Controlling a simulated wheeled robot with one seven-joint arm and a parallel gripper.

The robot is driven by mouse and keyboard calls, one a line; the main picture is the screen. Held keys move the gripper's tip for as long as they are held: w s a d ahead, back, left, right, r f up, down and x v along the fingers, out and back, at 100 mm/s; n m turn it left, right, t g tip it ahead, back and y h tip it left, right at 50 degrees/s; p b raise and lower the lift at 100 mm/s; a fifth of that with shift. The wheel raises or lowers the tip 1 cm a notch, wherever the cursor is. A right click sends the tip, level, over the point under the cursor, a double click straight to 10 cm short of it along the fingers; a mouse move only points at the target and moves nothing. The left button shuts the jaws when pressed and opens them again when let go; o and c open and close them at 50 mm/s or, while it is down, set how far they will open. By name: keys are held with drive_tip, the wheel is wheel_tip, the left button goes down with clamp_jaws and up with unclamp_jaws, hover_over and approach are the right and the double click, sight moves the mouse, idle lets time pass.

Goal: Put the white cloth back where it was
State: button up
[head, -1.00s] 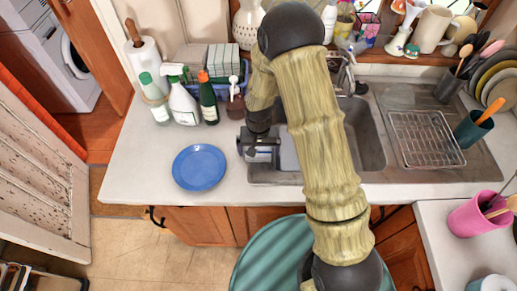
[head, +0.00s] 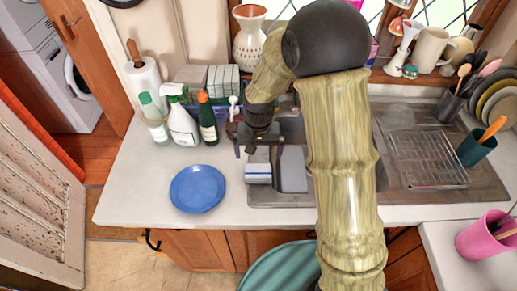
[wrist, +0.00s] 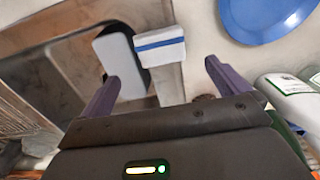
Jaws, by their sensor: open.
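The white cloth (head: 258,172) with a blue stripe lies folded over the front left rim of the sink. It also shows in the wrist view (wrist: 160,46), beyond my fingertips. My gripper (head: 254,150) is open and empty, behind and above the cloth in the head view. In the wrist view my gripper (wrist: 162,76) has its two purple fingers wide apart, with the sink rim and counter between them. The fingers look clear of the cloth.
A pale grey block (head: 292,169) lies in the sink beside the cloth. A blue plate (head: 198,189) sits on the counter to the left. A spray bottle (head: 183,126) and a green bottle (head: 208,121) stand behind it. A wire rack (head: 428,160) is on the right.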

drive_tip(key=shift+r, duration=0.9)
drive_tip(key=shift+d, duration=0.1)
drive_tip(key=s+d+r+t, duration=0.1)
drive_tip(key=s+d+r, duration=0.2)
drive_tip(key=s+d, duration=0.3)
drive_tip(key=s+d+r+t, duration=0.1)
drive_tip(key=s+d+r, duration=0.1)
drive_tip(key=s+d, duration=0.4)
drive_tip(key=shift+s+d+r+t, duration=0.2)
drive_tip(key=shift+d+r+t, duration=0.15)
drive_tip(key=shift+d, duration=0.35)
